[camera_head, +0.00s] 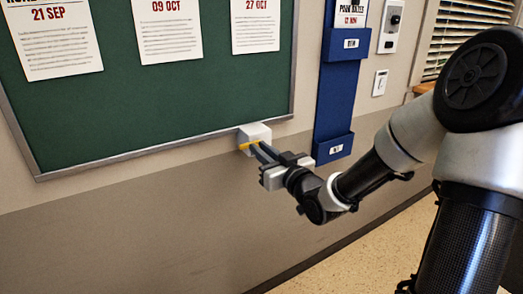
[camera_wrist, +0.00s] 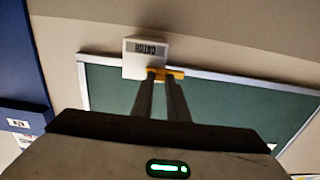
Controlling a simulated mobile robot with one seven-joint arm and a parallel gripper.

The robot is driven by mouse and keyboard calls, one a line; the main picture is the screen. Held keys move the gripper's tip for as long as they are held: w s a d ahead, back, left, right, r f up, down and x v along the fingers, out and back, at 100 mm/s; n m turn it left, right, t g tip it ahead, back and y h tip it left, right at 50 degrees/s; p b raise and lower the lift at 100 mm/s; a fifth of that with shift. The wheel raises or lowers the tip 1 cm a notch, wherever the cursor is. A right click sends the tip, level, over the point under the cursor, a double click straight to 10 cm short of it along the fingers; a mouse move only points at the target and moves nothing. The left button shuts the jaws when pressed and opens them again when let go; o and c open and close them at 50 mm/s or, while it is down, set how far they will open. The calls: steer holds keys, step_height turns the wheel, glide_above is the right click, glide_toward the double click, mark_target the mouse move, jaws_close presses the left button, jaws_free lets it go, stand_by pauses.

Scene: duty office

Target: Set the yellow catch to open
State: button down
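The yellow catch (camera_wrist: 174,72) is a small bar on a white box (camera_wrist: 145,58) at the lower frame edge of the green board. In the head view, the catch (camera_head: 246,146) shows as a short yellow strip low on the white box (camera_head: 255,132). My gripper (camera_head: 257,149) reaches up to it from the lower right. In the wrist view, its two fingertips (camera_wrist: 163,76) are at the catch, with a narrow gap between them. They partly cover the catch. I cannot tell whether they grip it. The box carries a dark display, its text too blurred to read.
The green board (camera_head: 155,95) with several pinned notices fills the upper left. A blue wall holder (camera_head: 337,95) hangs just right of the box, close to my arm. A white switch plate (camera_head: 380,83) is further right. The wall below the board is bare.

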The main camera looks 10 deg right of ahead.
mark_target(262, 138)
steer(key=shift+w+d+p, duration=0.2)
steer(key=shift+w+d, duration=0.1)
steer(key=shift+d, duration=0.55)
steer(key=shift+w+d+p, duration=0.2)
steer(key=shift+w+d, duration=0.1)
steer(key=shift+d, duration=0.55)
steer(key=c, duration=1.7)
jaws_free()
steer(key=shift+d, duration=0.1)
steer(key=shift+c, duration=0.2)
steer(key=p+v, duration=1.4)
steer(key=v, duration=0.3)
steer(key=shift+s, duration=0.2)
